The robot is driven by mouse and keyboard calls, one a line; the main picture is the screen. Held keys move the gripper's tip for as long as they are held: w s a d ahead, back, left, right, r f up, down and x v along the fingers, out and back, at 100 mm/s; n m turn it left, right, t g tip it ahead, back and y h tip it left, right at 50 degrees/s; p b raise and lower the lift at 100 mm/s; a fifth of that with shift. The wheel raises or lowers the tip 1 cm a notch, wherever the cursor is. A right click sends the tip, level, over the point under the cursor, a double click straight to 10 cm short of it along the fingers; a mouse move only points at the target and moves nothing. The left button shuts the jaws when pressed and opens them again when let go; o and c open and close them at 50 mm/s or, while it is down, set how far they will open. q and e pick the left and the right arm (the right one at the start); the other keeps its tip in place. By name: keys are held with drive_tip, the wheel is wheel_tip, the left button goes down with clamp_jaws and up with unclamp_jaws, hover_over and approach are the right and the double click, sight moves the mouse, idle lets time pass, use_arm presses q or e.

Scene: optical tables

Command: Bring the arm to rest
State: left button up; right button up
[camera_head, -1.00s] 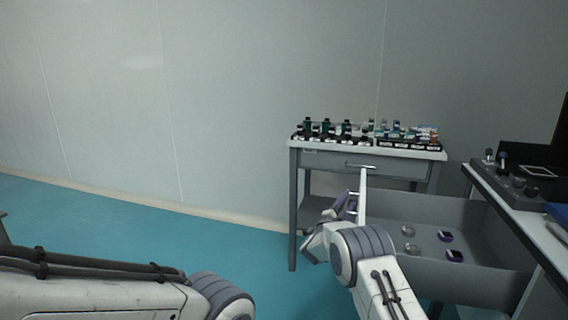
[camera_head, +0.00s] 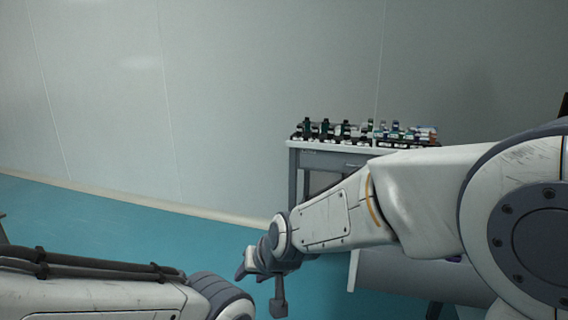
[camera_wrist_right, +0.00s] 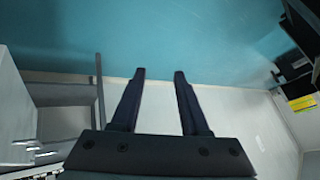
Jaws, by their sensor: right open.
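My right arm (camera_head: 340,215) comes in from the right edge and lies across the head view, with its forearm in front of the small table and the drawer. My right gripper (camera_head: 268,272) hangs over the blue floor at the lower middle, small and partly hidden by the wrist. In the right wrist view its two dark fingers (camera_wrist_right: 160,76) are apart with nothing between them. My left arm (camera_head: 100,295) lies along the lower left; its gripper is out of the picture.
A grey table (camera_head: 310,158) against the wall bears several small optical parts (camera_head: 345,132). The blue floor (camera_head: 150,230) is clear at the left. The wrist view shows a yellow label (camera_wrist_right: 303,101) at the right.

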drive_tip(key=s+d+f+n+g+h, duration=0.15)
drive_tip(key=s+d, duration=0.25)
drive_tip(key=s, duration=0.4)
drive_tip(key=s+d+f+n+g+h, duration=0.15)
drive_tip(key=s+d, duration=0.25)
drive_tip(key=s, duration=0.4)
drive_tip(key=s+d+f+n+g+h, duration=0.1)
drive_tip(key=s+d+n+g, duration=0.25)
drive_tip(key=s, duration=0.55)
wheel_tip(320, 180, up, 33)
drive_tip(key=p, duration=3.2)
drive_tip(key=shift+w+m+t+p, duration=0.3)
drive_tip(key=shift+m+t+p, duration=0.05)
drive_tip(key=shift+m, duration=0.1)
drive_tip(key=shift+s, duration=0.1)
